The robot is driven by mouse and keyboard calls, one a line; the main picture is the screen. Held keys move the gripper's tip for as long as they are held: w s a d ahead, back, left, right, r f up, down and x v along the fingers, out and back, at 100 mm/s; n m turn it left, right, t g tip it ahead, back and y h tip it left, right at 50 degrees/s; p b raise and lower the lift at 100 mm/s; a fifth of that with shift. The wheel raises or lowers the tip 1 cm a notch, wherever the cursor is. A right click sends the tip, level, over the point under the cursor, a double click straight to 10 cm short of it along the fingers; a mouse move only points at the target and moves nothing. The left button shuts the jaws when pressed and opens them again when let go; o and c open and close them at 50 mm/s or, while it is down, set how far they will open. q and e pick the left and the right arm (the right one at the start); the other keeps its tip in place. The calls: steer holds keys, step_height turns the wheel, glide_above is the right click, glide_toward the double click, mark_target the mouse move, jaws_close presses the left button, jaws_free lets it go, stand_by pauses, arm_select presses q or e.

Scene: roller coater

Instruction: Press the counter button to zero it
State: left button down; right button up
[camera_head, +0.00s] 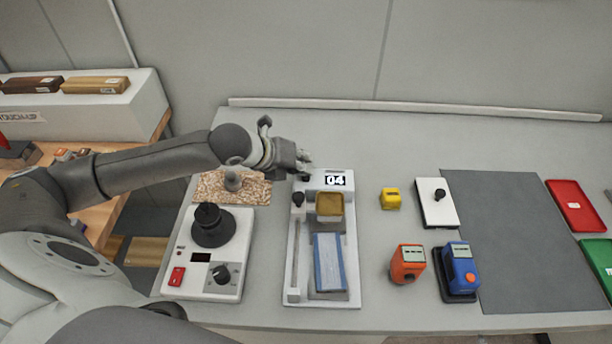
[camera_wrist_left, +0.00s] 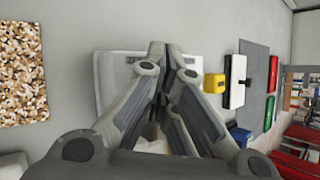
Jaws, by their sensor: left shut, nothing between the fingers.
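The counter display (camera_head: 336,180) reads 04 at the far end of a white roller coater unit (camera_head: 352,285). My left gripper (camera_head: 304,165) is shut and empty, at the far left corner of that unit, just left of the display. A small dark spot shows under the fingertips; I cannot tell whether it is the counter button or whether the fingers touch it. In the left wrist view the closed fingers (camera_wrist_left: 168,62) lie in front of the white unit (camera_wrist_left: 108,68) and hide most of it. My right gripper is not in view.

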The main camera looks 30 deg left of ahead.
mark_target(303, 177)
arm_select(q)
steer(key=shift+f, duration=0.55)
stand_by(0.8)
steer(key=shift+r+p, duration=0.9)
steer(key=shift+p, duration=0.15)
step_height(303, 177, up, 5)
steer(key=p, duration=0.5)
steer(key=shift+p, duration=0.3)
stand_by(0.4)
